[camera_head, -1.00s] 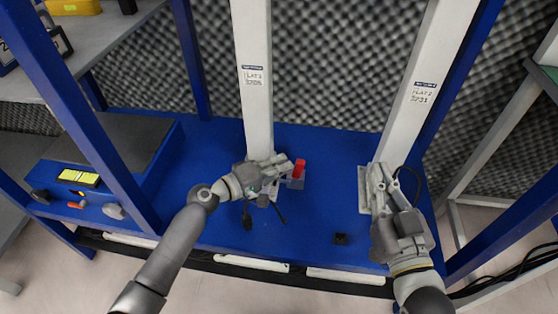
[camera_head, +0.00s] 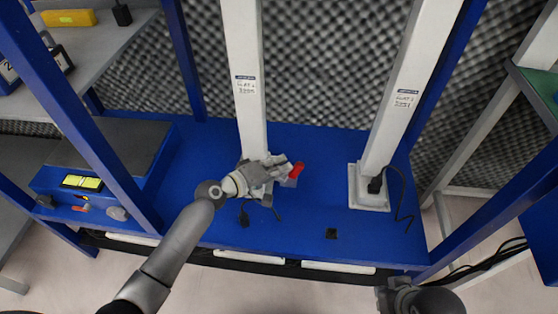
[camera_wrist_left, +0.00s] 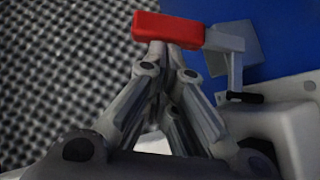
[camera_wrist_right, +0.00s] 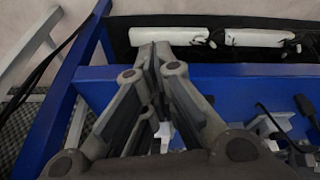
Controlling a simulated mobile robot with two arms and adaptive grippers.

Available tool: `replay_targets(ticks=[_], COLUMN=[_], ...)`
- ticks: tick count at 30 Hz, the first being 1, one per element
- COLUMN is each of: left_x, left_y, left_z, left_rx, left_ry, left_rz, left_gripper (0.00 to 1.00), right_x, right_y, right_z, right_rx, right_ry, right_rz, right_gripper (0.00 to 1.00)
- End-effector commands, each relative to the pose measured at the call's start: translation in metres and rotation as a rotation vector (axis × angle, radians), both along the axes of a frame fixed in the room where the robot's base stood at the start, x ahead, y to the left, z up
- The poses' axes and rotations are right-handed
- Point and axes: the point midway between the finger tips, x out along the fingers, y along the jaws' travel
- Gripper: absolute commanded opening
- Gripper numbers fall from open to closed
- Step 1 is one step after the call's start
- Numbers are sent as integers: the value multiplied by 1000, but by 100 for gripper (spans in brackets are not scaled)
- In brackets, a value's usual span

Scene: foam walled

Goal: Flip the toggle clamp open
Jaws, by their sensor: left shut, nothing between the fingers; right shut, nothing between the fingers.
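The toggle clamp stands on the blue table at the foot of the left white post. Its red handle (camera_head: 296,169) leans to the right in the head view. In the left wrist view the red handle (camera_wrist_left: 168,28) lies across the fingertips, with its grey lever (camera_wrist_left: 235,65) to the right. My left gripper (camera_head: 285,160) is shut and empty, its tips right at the handle; I cannot tell whether they touch it. Fingers and wrist hide part of the clamp base. My right gripper (camera_head: 383,292) is shut and empty beyond the table's front edge; it also shows in its wrist view (camera_wrist_right: 155,48).
The left white post (camera_head: 246,90) rises beside my left gripper, and the right white post (camera_head: 400,90) stands further right with a black cable (camera_head: 402,195). A small black block (camera_head: 331,233) lies near the front. The table (camera_head: 315,215) between is mostly clear.

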Motion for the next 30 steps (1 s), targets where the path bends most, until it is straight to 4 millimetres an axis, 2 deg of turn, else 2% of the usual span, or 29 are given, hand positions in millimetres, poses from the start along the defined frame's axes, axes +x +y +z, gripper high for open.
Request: replay_targets(ticks=[1,9,20,30], left_x=[0,0,0,-1], left_y=[-2,-6,-13,-19], left_z=[4,4,5,5], left_rx=[9,64,139,216], left_ry=[1,-1,-5,-8], left_rz=[-2,-1,-1,0], left_gripper=[0,0,0,0], right_x=[4,4,20,17], right_y=[1,1,5,6], right_z=[8,22,-48,-105], right_rx=[2,3,2,1], right_ry=[-15,-17,22,49], right_rz=[1,2,6,11], right_gripper=[0,0,0,0])
